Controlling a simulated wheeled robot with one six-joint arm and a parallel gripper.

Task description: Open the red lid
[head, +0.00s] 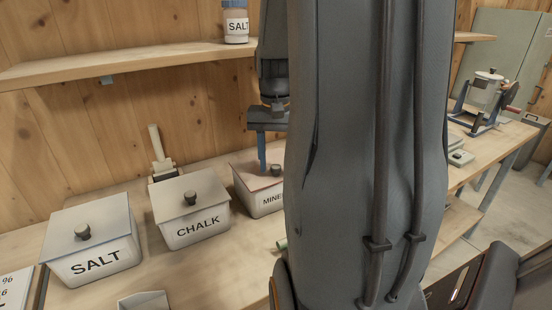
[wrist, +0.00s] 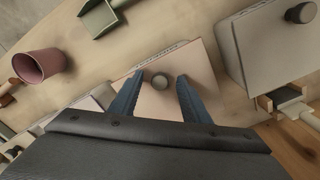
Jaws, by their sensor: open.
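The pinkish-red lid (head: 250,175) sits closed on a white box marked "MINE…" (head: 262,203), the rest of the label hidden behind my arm. In the wrist view the lid (wrist: 200,65) looks pale pink, with a round dark knob (wrist: 160,83) near its middle. My gripper (head: 262,165) is above this box, its blue fingers pointing down. In the wrist view my gripper (wrist: 160,77) is open, with one finger on each side of the knob and a gap on both sides. I cannot tell how far the fingertips are above the lid.
A chalk box (head: 190,220) and a salt box (head: 92,250) with grey lids stand to the left. A shelf (head: 130,60) with a salt jar (head: 236,22) is above. A reddish cup (wrist: 40,66) and a green scoop (wrist: 100,18) lie near the box.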

